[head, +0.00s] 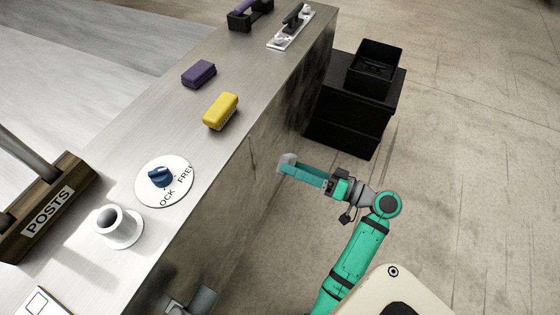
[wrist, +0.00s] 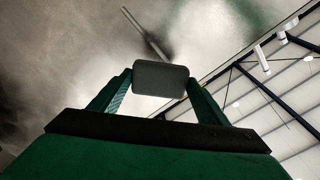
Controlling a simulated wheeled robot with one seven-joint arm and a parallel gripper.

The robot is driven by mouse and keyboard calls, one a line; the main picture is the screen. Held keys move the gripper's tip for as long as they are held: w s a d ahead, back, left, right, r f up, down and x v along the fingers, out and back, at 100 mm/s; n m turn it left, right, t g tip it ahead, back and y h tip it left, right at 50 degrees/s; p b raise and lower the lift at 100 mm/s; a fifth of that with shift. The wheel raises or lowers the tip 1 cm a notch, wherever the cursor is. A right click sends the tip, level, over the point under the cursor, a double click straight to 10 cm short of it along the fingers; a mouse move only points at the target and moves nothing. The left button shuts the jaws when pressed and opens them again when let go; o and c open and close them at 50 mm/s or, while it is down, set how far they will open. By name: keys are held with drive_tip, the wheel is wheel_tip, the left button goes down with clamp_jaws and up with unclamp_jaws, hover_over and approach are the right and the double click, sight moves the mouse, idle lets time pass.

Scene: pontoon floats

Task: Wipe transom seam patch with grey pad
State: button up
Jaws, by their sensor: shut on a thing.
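My gripper (head: 293,163) is shut on the grey pad (head: 286,160), at the end of my teal arm beside the bench's vertical metal face (head: 235,190). In the wrist view the pad (wrist: 160,78) sits between the two green fingers. A thin raised strip (wrist: 143,30) on the metal face runs down toward the pad. A short dark mark (head: 252,146) shows on that face in the head view. I cannot tell whether strip or mark is the seam patch. Whether the pad touches the face is unclear; in the head view it looks apart from it.
A black cabinet (head: 352,118) with a bin (head: 375,65) stands right. Floor on the right is clear.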

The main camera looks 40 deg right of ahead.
drive_tip(key=w+a+f, duration=0.4)
drive_tip(key=a, duration=0.1)
drive_tip(key=shift+w+a, duration=0.2)
drive_tip(key=shift+a, duration=0.2)
idle(0.5)
drive_tip(key=shift+x, duration=1.25)
idle(0.8)
drive_tip(key=shift+d+f, duration=0.1)
drive_tip(key=shift+d, duration=0.05)
drive_tip(key=shift+w+d, duration=0.35)
drive_tip(key=shift+d, duration=0.55)
drive_tip(key=shift+w+d, duration=0.35)
drive_tip(key=shift+d, duration=0.55)
